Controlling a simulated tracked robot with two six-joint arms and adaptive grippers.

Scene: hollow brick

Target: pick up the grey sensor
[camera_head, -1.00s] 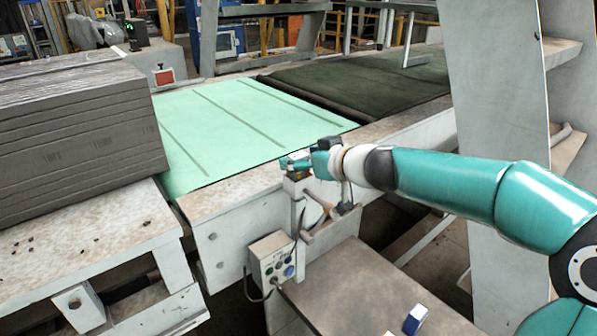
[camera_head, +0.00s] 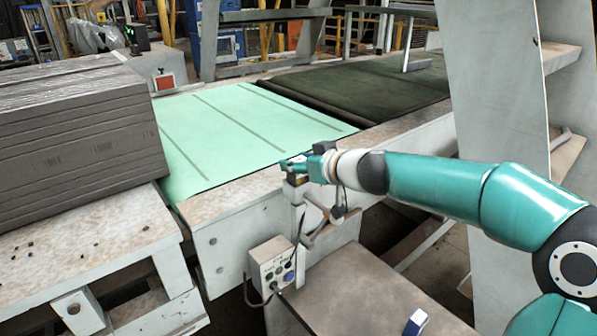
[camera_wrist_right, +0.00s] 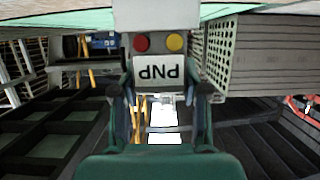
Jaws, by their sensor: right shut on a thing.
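The grey sensor (camera_wrist_right: 159,45) is a small grey box with a red and a yellow round spot and a PNP label that reads upside down. It fills the top middle of the right wrist view, between the fingers of my right gripper (camera_wrist_right: 160,92). In the head view my right gripper (camera_head: 297,164) is at the top of a pale upright post at the belt frame's near edge. It is shut on the sensor, which is small and mostly covered there. I cannot tell whether the sensor is clear of the post. My left gripper is not in view.
A conveyor with a light green belt (camera_head: 240,135) lies behind the gripper. A grey stack of sheets (camera_head: 80,135) stands at left. A control box (camera_head: 273,263) hangs below the post, beside a brown tabletop (camera_head: 355,290). A white upright (camera_head: 495,80) stands at right.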

